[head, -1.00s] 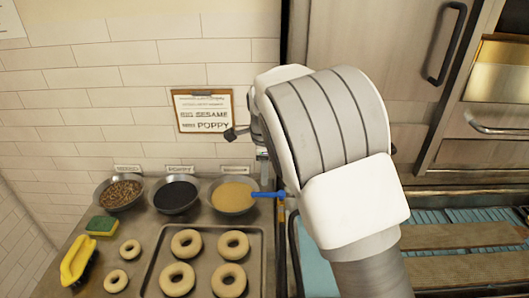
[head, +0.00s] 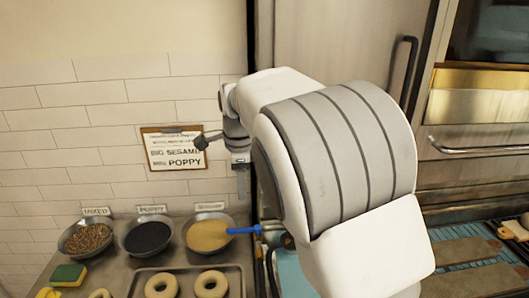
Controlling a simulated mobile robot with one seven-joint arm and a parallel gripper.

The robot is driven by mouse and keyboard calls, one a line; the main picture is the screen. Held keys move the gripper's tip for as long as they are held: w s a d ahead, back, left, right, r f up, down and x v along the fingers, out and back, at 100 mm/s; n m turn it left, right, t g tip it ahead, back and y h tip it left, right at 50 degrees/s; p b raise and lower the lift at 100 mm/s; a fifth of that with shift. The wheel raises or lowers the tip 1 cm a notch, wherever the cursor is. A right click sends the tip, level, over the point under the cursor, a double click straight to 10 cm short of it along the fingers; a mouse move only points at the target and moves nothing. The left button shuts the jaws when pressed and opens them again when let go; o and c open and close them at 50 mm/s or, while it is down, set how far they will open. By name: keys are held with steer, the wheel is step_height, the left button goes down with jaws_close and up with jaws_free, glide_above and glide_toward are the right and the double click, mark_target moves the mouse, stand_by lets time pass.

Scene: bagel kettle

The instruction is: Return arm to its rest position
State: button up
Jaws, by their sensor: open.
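My white and grey arm (head: 340,165) fills the middle and right of the head view. It is bent, with its wrist turned to the left. My gripper (head: 242,182) hangs downward in front of the tiled wall, just right of the order clipboard (head: 176,152). It is small and seen from the side, partly covered by my wrist. It is open, and nothing shows between its fingers. It is above and to the right of the bowl of yellow-tan seeds (head: 208,235), clear of the counter.
Bowls of mixed topping (head: 87,238) and dark seeds (head: 148,237) stand left of the tan one. A blue-handled tool (head: 243,230) lies at its right. Below are bagels on a tray (head: 137,287) and a sponge (head: 68,275). An oven with a handle (head: 480,148) stands right.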

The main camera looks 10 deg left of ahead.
steer(key=s+d+r+n+t+y, duration=0.1)
steer(key=s+d+r+n, duration=0.3)
steer(key=d, duration=0.5)
steer(key=s+d+r+n, duration=0.2)
steer(key=s+d+r, duration=0.3)
steer(key=d, duration=0.4)
steer(key=s+d+f+n+t, duration=0.1)
steer(key=s+d+n, duration=0.3)
steer(key=s, duration=0.5)
steer(key=s+d+f+n+t+h, duration=0.1)
steer(key=s+d+f+n, duration=0.3)
steer(key=s+d, duration=0.3)
steer(key=shift+s+n+h, duration=0.3)
steer(key=shift+s+n, duration=0.2)
steer(key=shift+s, duration=0.35)
